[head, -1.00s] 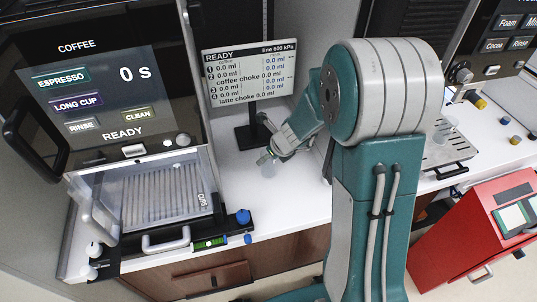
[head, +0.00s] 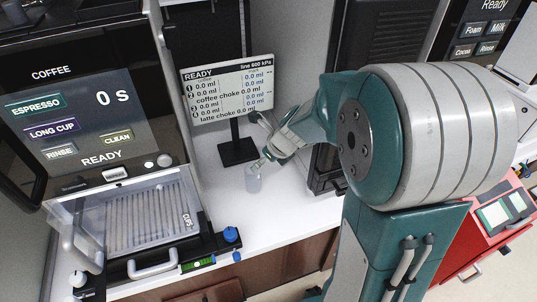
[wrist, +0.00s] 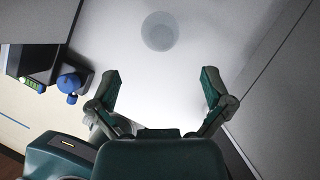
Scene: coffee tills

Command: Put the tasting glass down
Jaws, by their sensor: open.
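The tasting glass (head: 254,180) is a small clear cup standing on the white counter (head: 285,207), in front of the display stand. In the wrist view the glass (wrist: 160,31) shows as a round grey shape beyond the fingertips, with nothing touching it. My gripper (wrist: 158,82) is open, its two green fingers spread wide with empty space between them. In the head view my gripper (head: 268,156) is just above and right of the glass, partly hidden by its own links.
The coffee machine (head: 95,110) with a drip tray and blue knobs (head: 231,234) stands to the left. A display (head: 228,90) on a black stand is behind the glass. A dark machine stands close on the right. A red box (head: 480,245) is at the far right.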

